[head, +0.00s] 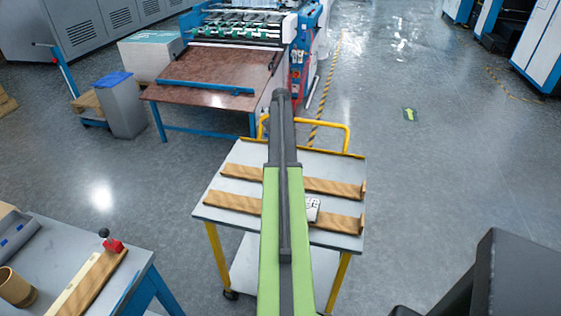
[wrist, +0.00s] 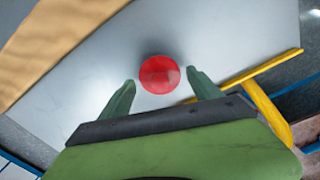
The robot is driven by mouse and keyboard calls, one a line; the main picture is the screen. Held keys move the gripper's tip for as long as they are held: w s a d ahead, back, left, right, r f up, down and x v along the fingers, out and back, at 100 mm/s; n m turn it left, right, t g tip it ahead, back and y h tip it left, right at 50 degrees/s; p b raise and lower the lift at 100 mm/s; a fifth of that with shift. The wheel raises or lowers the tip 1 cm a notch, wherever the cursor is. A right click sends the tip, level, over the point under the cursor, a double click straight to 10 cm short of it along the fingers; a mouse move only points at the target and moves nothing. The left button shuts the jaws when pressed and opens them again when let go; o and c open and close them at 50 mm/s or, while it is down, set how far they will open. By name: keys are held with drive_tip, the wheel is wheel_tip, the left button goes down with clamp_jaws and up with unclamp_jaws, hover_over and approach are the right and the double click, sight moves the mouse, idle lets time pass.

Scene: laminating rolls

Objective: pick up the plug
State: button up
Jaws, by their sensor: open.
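The plug (wrist: 160,74) shows in the wrist view as a round red piece on the grey cart top (wrist: 90,92). My gripper (wrist: 161,78) is open, its two green fingers pointing toward the plug. One fingertip is at the left of the plug and the other at its right, with a gap on each side. Whether the fingers are down at its height cannot be told. In the head view my arm covers the middle of the cart (head: 215,191), and neither the plug nor my fingers can be made out there.
Wooden strips (head: 232,202) lie across the cart, with a small whitish item (head: 312,210) beside my arm. A yellow handle (head: 349,137) rises at the far end.

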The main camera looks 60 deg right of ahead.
drive_tip(key=shift+f, duration=0.65)
drive_tip(key=shift+r, duration=0.2)
drive_tip(key=c, duration=1.2)
drive_tip(key=shift+r+p, duration=0.6)
drive_tip(key=shift+p, duration=0.05)
wheel_tip(320, 180, up, 4)
drive_tip(key=p, duration=0.4)
drive_tip(key=s+r+p, duration=0.2)
drive_tip(key=s, duration=0.2)
drive_tip(key=s+r+p, duration=0.2)
drive_tip(key=s, duration=0.1)
drive_tip(key=s+r+p, duration=0.1)
drive_tip(key=s, duration=0.3)
drive_tip(key=shift+s+d+r+p, duration=0.35)
drive_tip(key=shift+r+p, duration=0.05)
